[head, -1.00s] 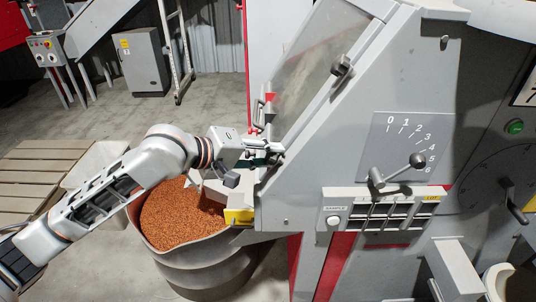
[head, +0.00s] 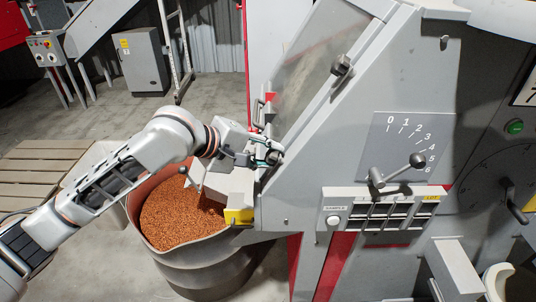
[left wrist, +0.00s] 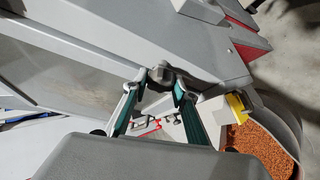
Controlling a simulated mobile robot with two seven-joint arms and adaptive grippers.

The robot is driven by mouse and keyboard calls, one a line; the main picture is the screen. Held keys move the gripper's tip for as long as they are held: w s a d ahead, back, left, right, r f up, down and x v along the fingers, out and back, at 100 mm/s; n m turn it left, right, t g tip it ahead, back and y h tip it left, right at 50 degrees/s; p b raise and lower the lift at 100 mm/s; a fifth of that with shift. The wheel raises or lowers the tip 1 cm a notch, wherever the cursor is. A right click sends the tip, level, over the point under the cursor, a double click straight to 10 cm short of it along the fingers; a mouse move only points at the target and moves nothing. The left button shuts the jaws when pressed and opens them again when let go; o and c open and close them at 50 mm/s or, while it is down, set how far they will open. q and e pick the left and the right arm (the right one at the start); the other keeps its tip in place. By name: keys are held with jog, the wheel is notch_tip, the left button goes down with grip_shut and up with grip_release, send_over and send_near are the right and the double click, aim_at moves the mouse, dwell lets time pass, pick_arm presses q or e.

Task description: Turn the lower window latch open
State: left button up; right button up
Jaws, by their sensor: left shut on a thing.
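The lower window latch (head: 276,157), a dark knob on the lower edge of the sloped window frame, is partly hidden by my left gripper (head: 268,153). My left gripper is shut on this latch. In the left wrist view the dark knob (left wrist: 161,76) sits between the two green-and-grey fingers. The upper window latch (head: 341,66) is a dark knob higher on the same frame, with no gripper near it. The window (head: 315,50) is a cloudy clear pane that looks closed. My right gripper is not in view.
A drum of copper-coloured granules (head: 180,220) stands under my left forearm, below a grey spout with a yellow edge (head: 238,216). A lever on a numbered scale (head: 417,160) and a sample tray (head: 385,210) are to the right. A wooden pallet (head: 35,170) lies left.

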pick_arm(q)
jog(key=o, duration=1.1)
jog(key=shift+s+a+r, duration=0.15)
jog(key=shift+a+r, duration=0.05)
jog(key=shift+a, duration=0.05)
jog(key=v, duration=1.1)
jog(key=shift+s+a, duration=0.1)
